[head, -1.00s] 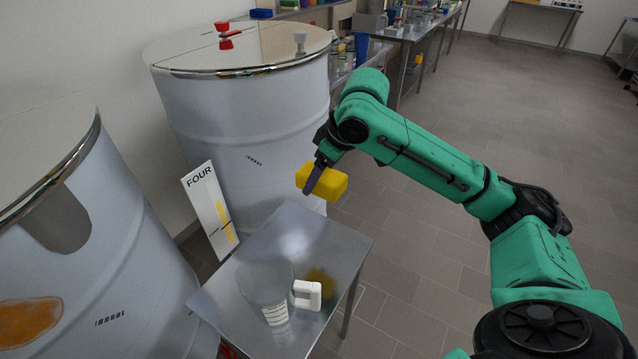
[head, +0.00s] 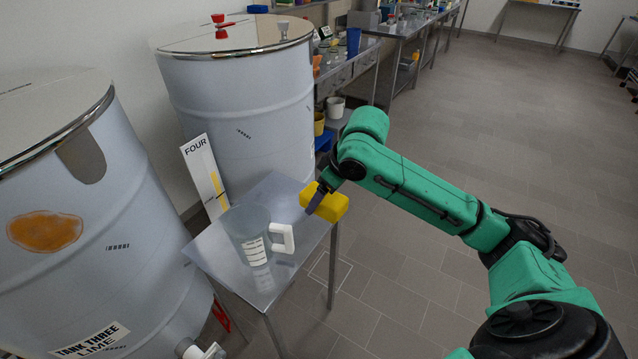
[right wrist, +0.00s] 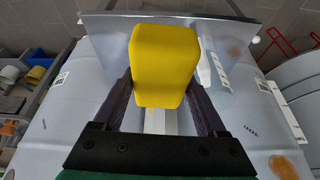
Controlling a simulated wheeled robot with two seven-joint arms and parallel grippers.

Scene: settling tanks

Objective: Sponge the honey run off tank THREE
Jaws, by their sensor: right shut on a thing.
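Tank THREE (head: 130,250) stands at the left of the head view, with its label (head: 90,343) low on its wall. An amber honey run (head: 45,231) shows as a patch on its upper side. A small amber patch also shows at the lower right of the right wrist view (right wrist: 284,166). My right gripper (head: 316,198) is shut on a yellow sponge (head: 328,205), held in the air near the right edge of the small steel table, apart from the tank. The sponge fills the middle of the right wrist view (right wrist: 165,65). My left gripper is not in view.
The steel table (head: 205,255) bears a clear measuring jug (head: 245,225) with a white handle. A sign reading FOUR (head: 203,175) stands behind it, before another tank (head: 240,110). A tap (head: 200,350) juts from tank THREE. The floor at right is clear.

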